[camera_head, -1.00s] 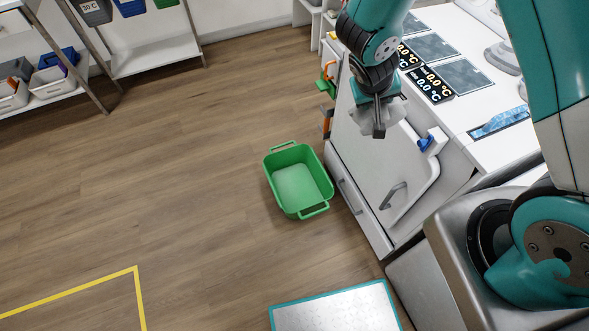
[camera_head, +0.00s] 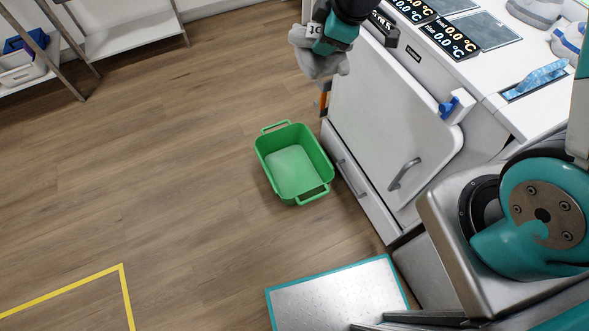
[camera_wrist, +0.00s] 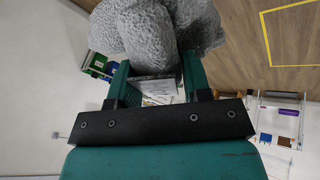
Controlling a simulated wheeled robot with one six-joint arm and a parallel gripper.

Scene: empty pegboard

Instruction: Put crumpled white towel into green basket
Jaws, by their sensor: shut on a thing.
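The crumpled towel (camera_head: 318,66) looks greyish white and hangs bunched at the end of my gripper (camera_head: 326,46). In the wrist view, the towel (camera_wrist: 150,30) bulges around the fingertips of my gripper (camera_wrist: 154,72), which is shut on it. The green basket (camera_head: 268,168) stands upright on the floor and its visible inside is empty. In the head view, the towel is above the basket in the picture, a little right of the basket's middle and apart from it. The basket is not visible in the wrist view.
A white cabinet (camera_head: 385,125) with a grey handle stands right of the basket. Its worktop carries temperature displays (camera_head: 450,38) and a blue item (camera_head: 535,78). A teal-edged metal platform (camera_head: 335,298) lies in front. The wooden floor (camera_head: 150,165) left of the basket is clear.

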